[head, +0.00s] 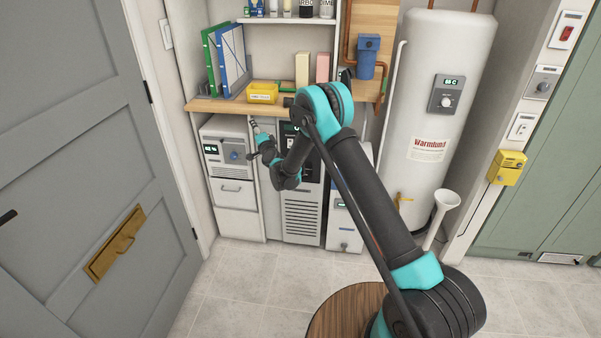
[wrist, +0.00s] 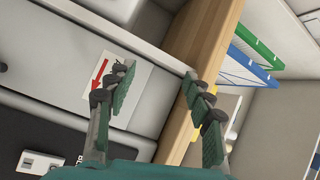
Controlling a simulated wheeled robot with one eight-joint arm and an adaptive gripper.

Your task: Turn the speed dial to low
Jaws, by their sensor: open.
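No dial in the head view can be read as marked for speed. Several dials show there: one on the white unit (head: 234,155) at the left, a white one on the boiler's control box (head: 446,101), and a dark one on the wall plate (head: 543,87) at the right. My gripper (head: 256,130) is in front of the units under the wooden counter, right of the white unit's dial. In the wrist view my gripper (wrist: 160,82) is open, with nothing between its fingers. No dial is clearly visible there.
A label with a red arrow (wrist: 98,84) lies beside the left finger in the wrist view. The tiled floor (head: 240,270) in front is clear.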

